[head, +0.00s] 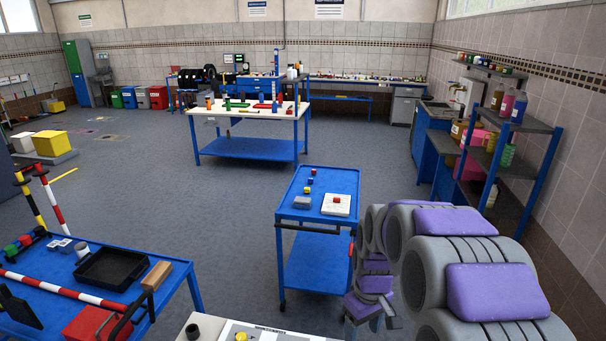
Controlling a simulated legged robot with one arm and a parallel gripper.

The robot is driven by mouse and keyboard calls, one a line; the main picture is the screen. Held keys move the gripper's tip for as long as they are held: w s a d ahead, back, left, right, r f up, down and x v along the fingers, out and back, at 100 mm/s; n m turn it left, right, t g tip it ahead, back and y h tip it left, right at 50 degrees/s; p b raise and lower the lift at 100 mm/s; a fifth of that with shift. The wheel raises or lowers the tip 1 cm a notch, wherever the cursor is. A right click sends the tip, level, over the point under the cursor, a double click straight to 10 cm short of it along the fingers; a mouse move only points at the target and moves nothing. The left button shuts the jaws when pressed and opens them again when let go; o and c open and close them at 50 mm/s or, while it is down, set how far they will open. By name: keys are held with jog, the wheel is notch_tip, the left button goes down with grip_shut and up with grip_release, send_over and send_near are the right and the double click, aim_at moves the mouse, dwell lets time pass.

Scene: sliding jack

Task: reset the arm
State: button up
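My arm, grey with purple pads, fills the lower right of the head view and is folded close to the camera. My gripper (372,312) hangs low beneath the arm, just right of the blue cart (322,262). It is small and partly hidden by my own links, so the gap between its fingers is unclear. I see nothing clearly held in it. No sliding jack can be made out with certainty.
The blue cart carries a white block with a red piece (336,204) and small coloured cubes. A blue tool table (180,285) stands lower left, a white-topped workbench (250,112) farther back, a bottle shelf (528,124) at right. Open grey floor lies left of the cart.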

jog(key=s+r+m, duration=0.3)
jog(key=s, duration=1.2)
jog(key=s+r+m, duration=0.2)
jog(key=s+r, duration=0.2)
jog(key=s, duration=1)
jog(key=shift+s+d+r+m+g, duration=0.2)
jog(key=shift+s+m+g, duration=0.2)
